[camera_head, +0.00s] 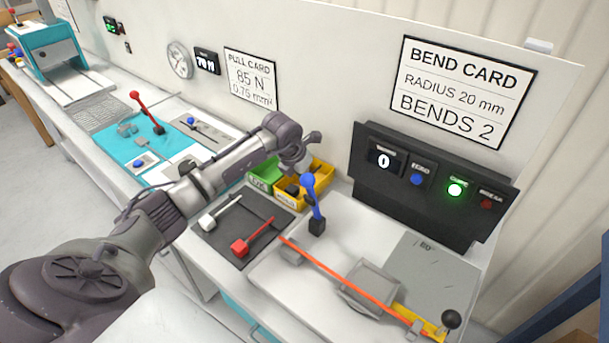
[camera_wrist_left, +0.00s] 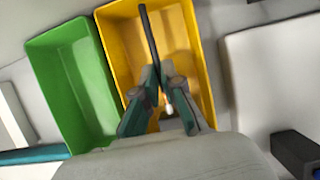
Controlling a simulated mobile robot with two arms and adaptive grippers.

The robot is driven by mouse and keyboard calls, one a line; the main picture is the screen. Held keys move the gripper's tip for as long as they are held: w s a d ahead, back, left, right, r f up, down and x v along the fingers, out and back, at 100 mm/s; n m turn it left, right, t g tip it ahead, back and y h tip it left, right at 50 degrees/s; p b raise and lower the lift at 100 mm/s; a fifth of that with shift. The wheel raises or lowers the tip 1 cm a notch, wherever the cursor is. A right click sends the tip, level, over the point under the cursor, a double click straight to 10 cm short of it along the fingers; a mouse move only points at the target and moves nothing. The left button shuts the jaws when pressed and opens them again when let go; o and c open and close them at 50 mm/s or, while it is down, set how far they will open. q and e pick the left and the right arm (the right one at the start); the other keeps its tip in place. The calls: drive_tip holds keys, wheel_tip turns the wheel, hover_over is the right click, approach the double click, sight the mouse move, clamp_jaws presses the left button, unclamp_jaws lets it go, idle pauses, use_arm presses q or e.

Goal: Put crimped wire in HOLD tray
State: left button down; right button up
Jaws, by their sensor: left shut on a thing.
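My left gripper (camera_head: 296,178) is over the yellow tray (camera_head: 318,185), whose front label is small and seems to read HOLD. In the left wrist view the gripper (camera_wrist_left: 158,82) is shut on a thin dark wire (camera_wrist_left: 149,35). The wire sticks out past the fingertips, over the yellow tray (camera_wrist_left: 108,55). A small shiny spot shows between the fingers, and I cannot tell if it is the wire's crimped end. I cannot tell whether the wire touches the tray. My right gripper is not in view.
A green tray (camera_head: 265,174) stands beside the yellow one, on its left; it looks empty in the left wrist view (camera_wrist_left: 72,85). A blue-knobbed lever (camera_head: 309,190) rises close to the yellow tray's right. A dark mat with white and red tools (camera_head: 240,247) lies in front.

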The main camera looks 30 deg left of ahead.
use_arm(q)
drive_tip(key=shift+f+b, duration=0.7)
drive_tip(key=shift+f, duration=0.25)
drive_tip(key=c, duration=1.2)
unclamp_jaws()
drive_tip(key=shift+r, duration=0.1)
drive_tip(key=v, duration=1.1)
drive_tip(key=shift+s+r, duration=0.1)
drive_tip(key=shift+r, duration=0.3)
wheel_tip(320, 180, up, 11)
drive_tip(key=p, duration=0.7)
drive_tip(key=shift+s, duration=0.1)
